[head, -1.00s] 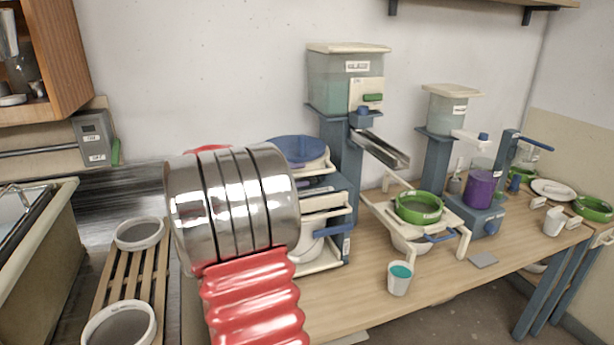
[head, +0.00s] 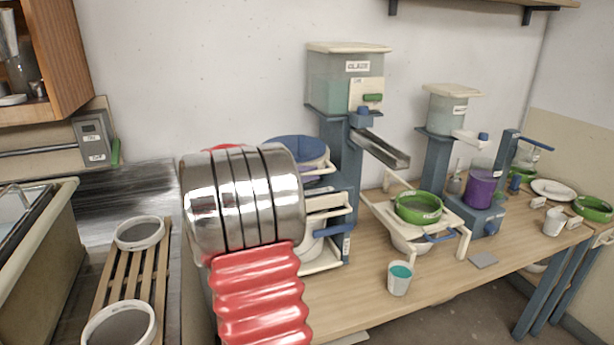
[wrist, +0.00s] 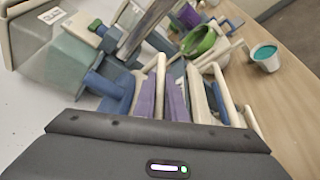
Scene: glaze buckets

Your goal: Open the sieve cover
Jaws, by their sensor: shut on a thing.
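A blue round sieve cover (head: 300,149) stands tilted at the blue-and-cream stand left of the glaze hopper, in the head view. My silver and red arm hides its left side. My gripper (wrist: 160,108) shows in the wrist view as purple fingers above a dark grey palm. It is shut on a thin cream bar (wrist: 160,72), which seems to be part of the cover. In the head view my gripper is mostly behind my arm.
A glaze hopper (head: 338,82) with a metal chute (head: 380,148) stands close to the right. A green sieve (head: 418,207) sits on a cream rack beyond it. A white cup of teal glaze (head: 399,279) stands near the table front. Bare wood (head: 345,300) lies left of it.

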